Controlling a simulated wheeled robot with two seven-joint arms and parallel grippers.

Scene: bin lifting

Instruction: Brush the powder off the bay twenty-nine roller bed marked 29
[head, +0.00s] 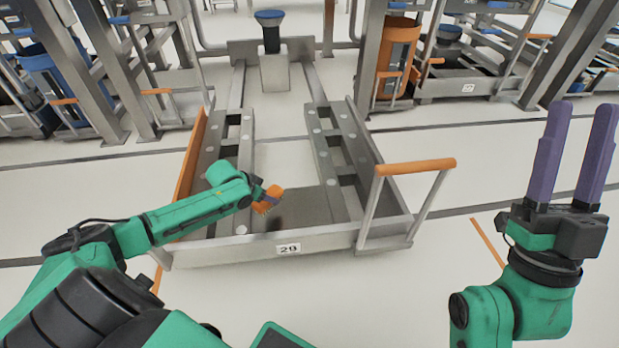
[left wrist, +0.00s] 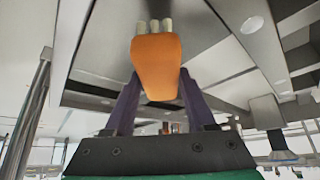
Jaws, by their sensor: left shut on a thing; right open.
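The grey metal roller bed (head: 215,252) stands in the middle of the head view, with a white label (head: 288,249) reading 29 on its front rail. My left gripper (head: 262,194) reaches over the bed's front part. It is shut on an orange brush (head: 269,200). In the left wrist view the orange brush (left wrist: 157,68) sits between my purple fingers (left wrist: 157,95), its pale bristle tufts at the top. Whether the bristles touch the bed cannot be told. I cannot make out the powder clearly. My right gripper (head: 583,110) is open and empty, upright at the right, away from the bed.
An orange handle bar (head: 415,167) rises on posts at the bed's front right corner. An orange rail (head: 190,155) runs along its left side. Behind stand a blue-topped post (head: 270,32), an orange bin (head: 396,60) and a blue bin (head: 52,85). The floor at right is mostly clear.

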